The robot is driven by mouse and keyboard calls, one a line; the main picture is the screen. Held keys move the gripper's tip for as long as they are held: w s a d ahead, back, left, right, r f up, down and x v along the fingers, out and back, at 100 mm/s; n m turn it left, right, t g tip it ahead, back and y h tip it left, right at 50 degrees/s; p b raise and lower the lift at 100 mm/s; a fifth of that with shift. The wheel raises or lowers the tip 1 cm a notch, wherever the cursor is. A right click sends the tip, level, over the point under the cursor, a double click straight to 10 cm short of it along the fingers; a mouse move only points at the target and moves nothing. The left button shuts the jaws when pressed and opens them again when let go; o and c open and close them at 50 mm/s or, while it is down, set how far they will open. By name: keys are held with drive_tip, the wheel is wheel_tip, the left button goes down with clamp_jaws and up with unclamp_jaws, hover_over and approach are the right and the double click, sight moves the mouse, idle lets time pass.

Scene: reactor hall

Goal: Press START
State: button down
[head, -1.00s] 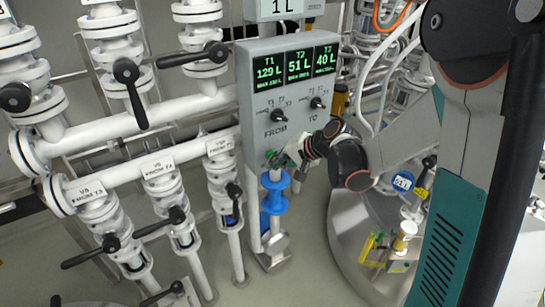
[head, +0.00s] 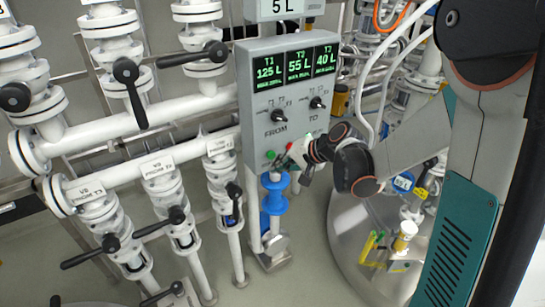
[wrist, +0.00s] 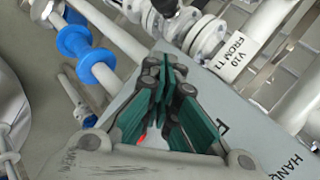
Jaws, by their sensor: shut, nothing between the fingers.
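A grey control box (head: 262,135) shows FROM and TO knobs, with a green button (head: 271,155) and a red button (head: 289,147) low on its face. I cannot read which is START. The screen (head: 294,69) reads T1 125 L, T2 55 L, T3 40 L. My gripper (head: 281,162) is shut and empty, its tips close to the green button; I cannot tell whether they touch it. In the wrist view, my gripper's green fingers (wrist: 165,85) point at the box face, hiding much of it, and a bit of red shows between them.
White pipes with black-handled valves (head: 130,90) stand left of the box. A blue-flanged pipe (head: 274,200) runs below it, and also shows in the wrist view (wrist: 75,42). A round steel tank (head: 350,240) stands at right. Above the box a sign (head: 283,8) reads 5 L.

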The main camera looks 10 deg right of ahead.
drive_tip(key=shift+s, duration=0.15)
drive_tip(key=s, duration=0.1)
drive_tip(key=s+d, duration=0.1)
drive_tip(key=s, duration=0.2)
drive_tip(key=shift+s+d, duration=0.25)
drive_tip(key=shift+d, duration=0.05)
